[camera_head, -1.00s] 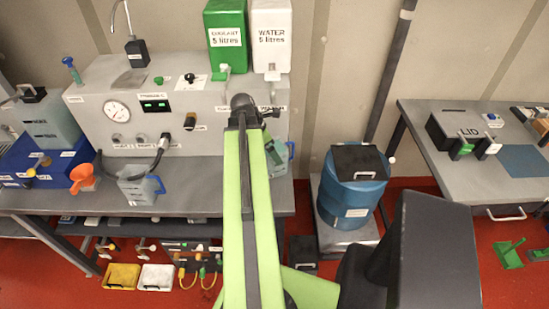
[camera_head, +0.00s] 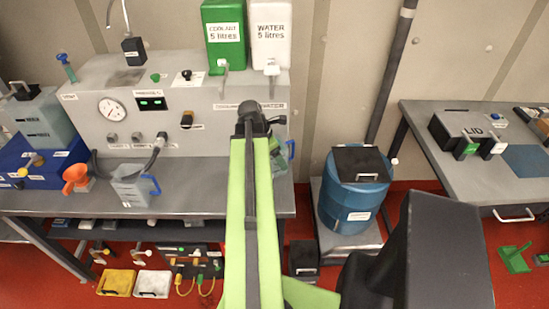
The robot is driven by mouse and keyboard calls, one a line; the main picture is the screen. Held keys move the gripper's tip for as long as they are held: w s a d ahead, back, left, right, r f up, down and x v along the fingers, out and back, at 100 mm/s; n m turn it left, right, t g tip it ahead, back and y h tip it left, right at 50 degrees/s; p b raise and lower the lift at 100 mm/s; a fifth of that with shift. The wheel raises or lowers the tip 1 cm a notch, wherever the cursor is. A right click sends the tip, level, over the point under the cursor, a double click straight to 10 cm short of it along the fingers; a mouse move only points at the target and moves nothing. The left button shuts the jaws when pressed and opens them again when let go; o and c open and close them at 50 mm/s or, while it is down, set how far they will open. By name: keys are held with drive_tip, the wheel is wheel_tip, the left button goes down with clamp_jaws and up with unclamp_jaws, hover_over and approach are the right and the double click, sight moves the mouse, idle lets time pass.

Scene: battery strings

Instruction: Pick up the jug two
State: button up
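Two pale jugs with blue handles are in view, and I cannot read which one is jug two. One jug (camera_head: 127,187) stands upright on the left bench, in front of the grey machine. The other jug (camera_head: 281,160) stands farther right on the bench, mostly hidden behind my green arm, with its handle showing on the right. My gripper (camera_head: 254,115) is at the far end of the arm, in front of the machine and just left of the second jug in the picture. Its fingers are hidden, so I cannot see their opening or any contact.
The grey machine (camera_head: 180,93) with a gauge backs the bench (camera_head: 200,195). Green coolant (camera_head: 224,48) and white water (camera_head: 270,45) containers stand above it. An orange funnel (camera_head: 76,177) and a hose are at left. A blue drum (camera_head: 352,195) stands right of the bench.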

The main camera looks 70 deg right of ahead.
drive_tip(key=c, duration=0.5)
